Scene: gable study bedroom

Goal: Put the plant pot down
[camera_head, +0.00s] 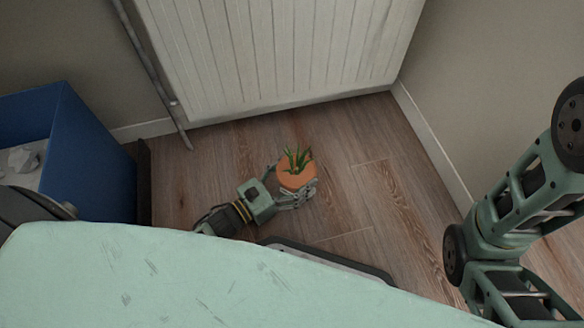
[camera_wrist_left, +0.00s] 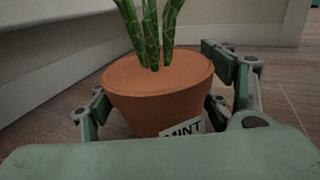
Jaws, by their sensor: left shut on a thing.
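The plant pot (camera_head: 293,180) is a small terracotta pot with green spiky leaves, seen near the middle of the head view. In the left wrist view the pot (camera_wrist_left: 158,88) fills the centre, upright, with a white label reading "MINT" on its near side. My left gripper (camera_head: 297,190) is shut on the pot, with a finger on each side of it. Whether the pot's base touches the floor cannot be told, as its lower part is hidden. My right arm shows at the right edge, but its gripper is not in view.
A white radiator (camera_head: 270,50) stands against the wall behind, with a pipe (camera_head: 150,70) at its left. A blue box (camera_head: 85,150) with a crumpled pale thing (camera_head: 24,158) inside is at left. The wooden floor (camera_head: 385,200) right of the pot is clear up to the skirting board (camera_head: 432,140).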

